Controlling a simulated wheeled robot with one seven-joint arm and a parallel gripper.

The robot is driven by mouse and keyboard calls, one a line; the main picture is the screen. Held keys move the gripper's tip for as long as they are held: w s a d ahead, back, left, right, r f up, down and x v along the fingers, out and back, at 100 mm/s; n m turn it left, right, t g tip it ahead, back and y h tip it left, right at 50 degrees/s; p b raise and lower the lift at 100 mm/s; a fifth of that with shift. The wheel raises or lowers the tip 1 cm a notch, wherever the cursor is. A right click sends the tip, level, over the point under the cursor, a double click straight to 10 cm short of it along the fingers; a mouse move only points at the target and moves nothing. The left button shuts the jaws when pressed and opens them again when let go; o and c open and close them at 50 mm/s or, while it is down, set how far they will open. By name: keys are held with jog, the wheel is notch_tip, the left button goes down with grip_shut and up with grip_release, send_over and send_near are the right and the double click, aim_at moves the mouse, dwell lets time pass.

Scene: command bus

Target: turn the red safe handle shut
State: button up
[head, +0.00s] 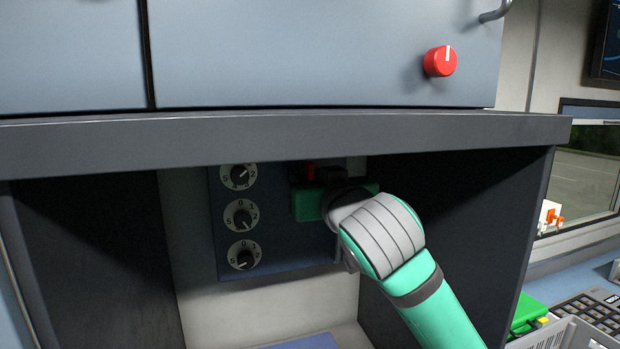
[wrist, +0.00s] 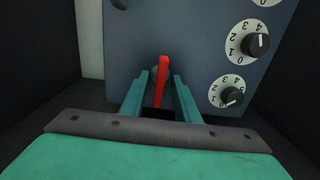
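The red safe handle (wrist: 162,75) stands out from a blue-grey panel (wrist: 180,50) in the wrist view. It lies between the two teal fingers of my gripper (wrist: 162,82), which are apart, with a narrow gap on each side. The handle looks almost in line with the fingers and slightly tilted. In the head view, only a small red part of the handle (head: 309,171) shows above my gripper (head: 308,200). My gripper and wrist hide the rest of it and the right side of the panel.
Several black dials (head: 243,216) sit on the panel left of my gripper. The panel is inside a recess with dark side walls, under a grey ledge (head: 290,140). A separate red knob (head: 440,61) is on the cabinet above. A grey basket (head: 575,335) stands at lower right.

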jog(key=shift+s, duration=0.1)
jog(key=shift+c, duration=0.3)
jog(key=shift+d, duration=0.1)
grip_shut()
jog(key=shift+n, duration=0.3)
jog(key=n, duration=0.6)
jog(key=shift+a, duration=0.25)
jog(key=n, duration=0.5)
jog(key=shift+n, duration=0.4)
jog(key=n, duration=0.5)
jog(key=shift+s+a+f+n, duration=0.1)
jog(key=shift+f+n, duration=0.1)
jog(key=shift+n, duration=0.1)
